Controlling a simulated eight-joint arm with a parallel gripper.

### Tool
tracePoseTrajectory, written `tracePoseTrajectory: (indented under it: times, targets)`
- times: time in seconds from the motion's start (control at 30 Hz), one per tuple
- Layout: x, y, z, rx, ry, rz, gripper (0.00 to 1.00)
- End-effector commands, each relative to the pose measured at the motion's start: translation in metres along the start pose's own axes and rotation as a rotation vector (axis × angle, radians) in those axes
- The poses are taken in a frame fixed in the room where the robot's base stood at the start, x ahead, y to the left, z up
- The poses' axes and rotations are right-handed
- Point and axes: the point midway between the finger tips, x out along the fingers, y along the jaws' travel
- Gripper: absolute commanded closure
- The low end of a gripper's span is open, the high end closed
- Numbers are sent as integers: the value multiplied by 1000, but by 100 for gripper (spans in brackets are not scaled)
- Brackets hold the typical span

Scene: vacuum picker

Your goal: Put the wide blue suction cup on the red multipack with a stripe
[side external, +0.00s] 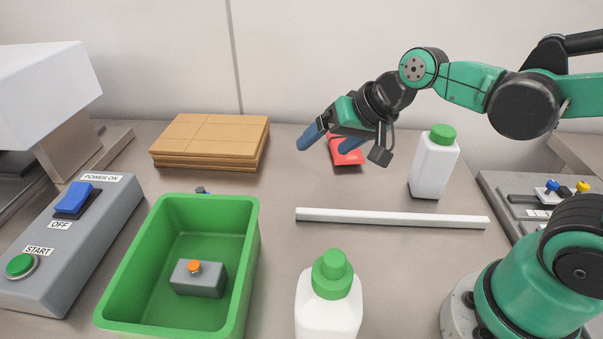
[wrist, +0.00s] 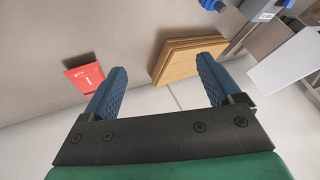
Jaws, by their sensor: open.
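A red pack (side external: 347,156) lies on the table at the back, partly hidden behind my gripper. In the wrist view the red pack (wrist: 84,78) lies left of my fingers, with a small white mark on its face; I cannot make out a stripe. My gripper (side external: 325,142) is open and empty, held above the table near the red pack. Its two blue fingers are spread apart in the wrist view (wrist: 158,82). I cannot identify the wide blue suction cup for certain; a small dark-and-blue thing (side external: 203,190) is mostly hidden behind the green bin.
A green bin (side external: 251,235) holds a grey block with an orange top (side external: 195,267). Stacked cardboard (side external: 213,137) lies at the back left. A switch box (side external: 60,240) is at left.

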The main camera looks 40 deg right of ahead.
Motion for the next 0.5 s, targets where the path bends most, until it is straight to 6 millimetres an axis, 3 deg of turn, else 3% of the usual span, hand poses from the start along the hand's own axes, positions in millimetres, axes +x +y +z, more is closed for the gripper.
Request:
tracePoseTrajectory:
  times: [0.23, 0.5]
  targets:
    - [59, -50, -25, 668, -101, -209, 15]
    - [132, -84, -23, 1396, -345, -363, 15]
